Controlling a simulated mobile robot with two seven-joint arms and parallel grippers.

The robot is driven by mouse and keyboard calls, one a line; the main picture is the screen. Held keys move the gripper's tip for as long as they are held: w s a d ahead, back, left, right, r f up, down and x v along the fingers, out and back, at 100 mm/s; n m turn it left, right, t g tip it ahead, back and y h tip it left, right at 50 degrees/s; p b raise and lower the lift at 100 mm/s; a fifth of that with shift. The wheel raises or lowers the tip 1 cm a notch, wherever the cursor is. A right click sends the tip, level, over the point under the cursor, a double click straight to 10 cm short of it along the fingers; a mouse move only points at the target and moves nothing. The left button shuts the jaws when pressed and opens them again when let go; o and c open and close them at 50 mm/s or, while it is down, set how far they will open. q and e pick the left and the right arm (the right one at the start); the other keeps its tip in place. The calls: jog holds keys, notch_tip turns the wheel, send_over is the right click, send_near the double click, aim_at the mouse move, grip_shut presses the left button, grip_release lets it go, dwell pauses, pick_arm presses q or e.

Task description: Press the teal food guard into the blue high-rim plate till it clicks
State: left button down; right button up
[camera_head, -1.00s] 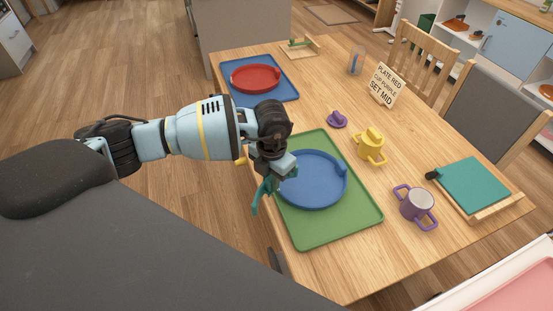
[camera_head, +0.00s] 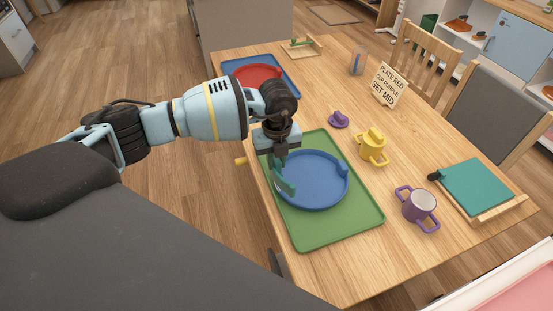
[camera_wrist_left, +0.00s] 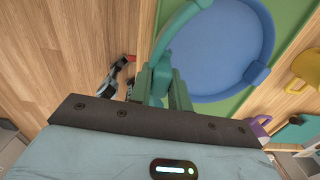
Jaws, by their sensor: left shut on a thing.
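The blue high-rim plate (camera_head: 314,180) lies on the green mat (camera_head: 345,230) at the table's near edge. In the left wrist view the plate (camera_wrist_left: 215,50) fills the upper right. My left gripper (camera_head: 279,168) is shut on the teal food guard (camera_head: 285,184), a curved strip. In the left wrist view the guard (camera_wrist_left: 178,32) arcs up from the fingers (camera_wrist_left: 165,85) over the plate's left rim. The guard hangs at the plate's left side; I cannot tell whether it touches the rim. My right gripper is not in view.
A red plate (camera_head: 257,76) sits on a blue mat (camera_head: 285,88) behind. A yellow lidded cup (camera_head: 373,148), a purple lid (camera_head: 339,119) and a purple two-handled cup (camera_head: 418,206) stand right of the green mat. A teal board (camera_head: 475,185) and a sign (camera_head: 388,85) are farther right.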

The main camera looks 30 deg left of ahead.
aim_at(276, 170)
pick_arm(q)
jog(key=shift+r, duration=0.1)
jog(key=shift+f, duration=2.2)
